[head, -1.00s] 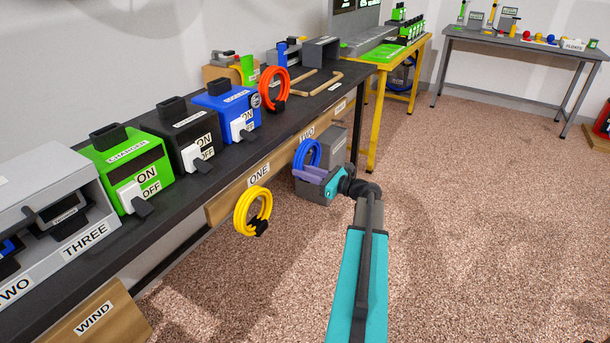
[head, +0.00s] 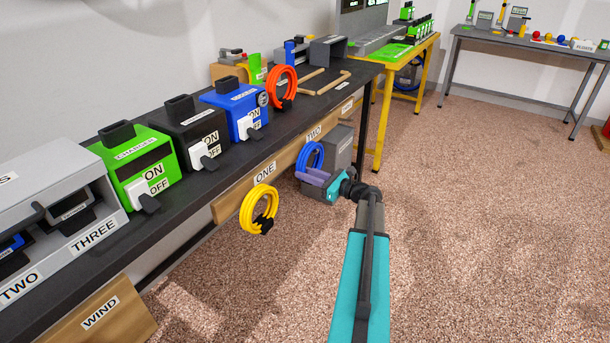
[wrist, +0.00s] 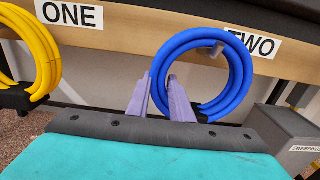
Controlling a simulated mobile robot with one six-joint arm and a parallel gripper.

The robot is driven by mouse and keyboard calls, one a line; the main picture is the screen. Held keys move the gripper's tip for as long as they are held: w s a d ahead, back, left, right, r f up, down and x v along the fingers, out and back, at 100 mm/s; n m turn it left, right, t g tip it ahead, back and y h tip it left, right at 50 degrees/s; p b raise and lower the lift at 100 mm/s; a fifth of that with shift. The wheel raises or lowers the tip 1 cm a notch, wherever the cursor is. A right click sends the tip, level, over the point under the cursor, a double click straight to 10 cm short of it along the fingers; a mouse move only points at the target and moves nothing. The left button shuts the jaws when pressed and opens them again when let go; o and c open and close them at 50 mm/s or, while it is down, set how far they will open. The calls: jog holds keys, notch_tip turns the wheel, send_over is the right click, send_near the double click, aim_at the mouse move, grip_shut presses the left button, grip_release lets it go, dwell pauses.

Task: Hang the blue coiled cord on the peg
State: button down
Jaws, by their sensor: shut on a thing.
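The blue coiled cord (head: 320,152) is at the front of the wooden rail under the bench, by the TWO label (wrist: 252,43). My gripper (head: 304,177) is shut on its lower left side. In the wrist view, the purple fingers (wrist: 160,85) stand on either side of the cord's tube (wrist: 246,80). A grey peg (wrist: 215,49) shows inside the upper part of the ring, just under the top of the loop. I cannot tell whether the cord rests on it. The cord's dark tie is partly hidden behind the fingers.
A yellow coiled cord (head: 247,208) hangs by the ONE label (head: 265,174). A grey box (head: 340,148) stands behind and right of the blue cord. The black bench (head: 235,162) overhangs the rail. An orange coil (head: 273,83) is on the bench. Floor at right is clear.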

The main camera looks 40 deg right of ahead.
dwell(0.4)
jog(key=c, duration=1.5)
grip_release()
jog(key=shift+s, duration=0.15)
jog(key=shift+p+v, duration=1.35)
jog(key=shift+v, duration=3.9)
jog(key=shift+s, duration=0.1)
